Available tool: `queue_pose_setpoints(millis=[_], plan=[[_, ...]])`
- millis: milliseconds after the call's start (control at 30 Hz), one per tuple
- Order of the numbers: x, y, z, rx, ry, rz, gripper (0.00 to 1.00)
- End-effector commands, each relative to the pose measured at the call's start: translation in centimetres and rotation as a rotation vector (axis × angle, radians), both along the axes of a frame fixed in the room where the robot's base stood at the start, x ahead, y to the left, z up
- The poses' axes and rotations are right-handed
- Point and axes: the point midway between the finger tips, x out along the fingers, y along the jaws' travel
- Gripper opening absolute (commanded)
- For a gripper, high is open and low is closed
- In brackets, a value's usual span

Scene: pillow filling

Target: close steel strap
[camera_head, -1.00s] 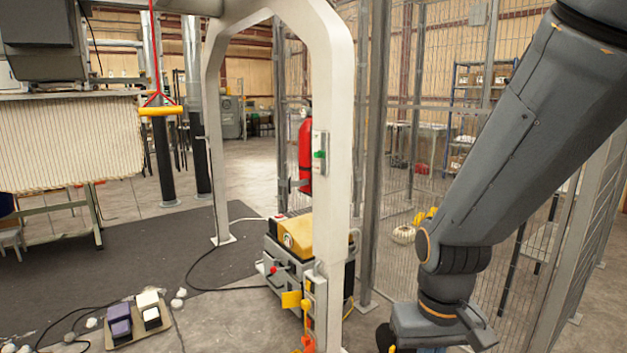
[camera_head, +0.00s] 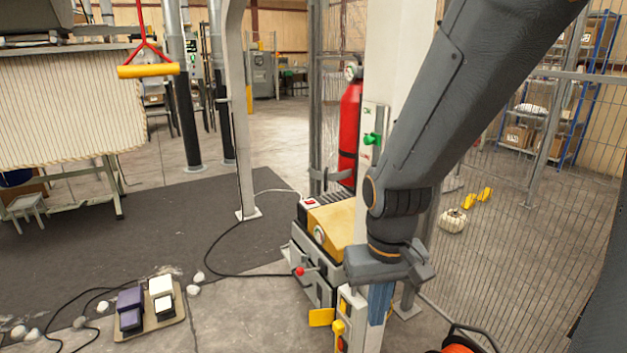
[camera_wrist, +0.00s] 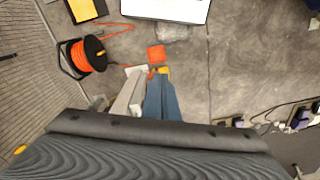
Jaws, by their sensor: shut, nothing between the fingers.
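A red fire extinguisher (camera_head: 350,132) stands upright behind the pale frame post, partly hidden by it. A grey metal strap or bracket (camera_head: 325,178) shows at its lower left side; I cannot tell whether its ends meet. My gripper (camera_head: 379,310) points down in front of the post, below and to the right of the extinguisher and apart from the strap. Its blue fingers are shut and empty. In the wrist view my gripper (camera_wrist: 163,88) is over concrete floor, and neither the strap nor the extinguisher can be made out.
The pale post (camera_head: 408,55) carries a green-knobbed switch (camera_head: 372,139). A yellow-topped machine (camera_head: 335,222) stands behind my arm. Foot pedals (camera_head: 148,305) and cables lie at the lower left. An orange cable reel (camera_wrist: 88,54) stands near my gripper. Wire fencing is at the right; the dark mat (camera_head: 190,215) is mostly clear.

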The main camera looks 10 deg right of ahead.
Motion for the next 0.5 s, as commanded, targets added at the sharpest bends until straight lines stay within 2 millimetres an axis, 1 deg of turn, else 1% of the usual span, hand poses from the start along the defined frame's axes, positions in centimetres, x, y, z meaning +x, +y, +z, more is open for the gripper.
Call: queue_pose_setpoints(millis=[67, 167, 200, 267, 300, 400, 500], plan=[[1.7, -1.1, -0.7, -0.012, -0.061, -0.056, 0.0], [5.3, -3.0, -1.5, -0.019, -0.195, -0.171, 0.0], [7.0, -3.9, -1.8, -0.012, -0.261, -0.224, 0.0], [9.5, -5.1, -2.0, 0.012, -0.364, -0.304, 0.0], [11.1, -5.7, -2.0, 0.037, -0.433, -0.356, 0.0], [14.8, -6.8, -1.6, 0.135, -0.594, -0.47, 0.0], [17.8, -7.2, -0.7, 0.277, -0.736, -0.575, 0.0]])
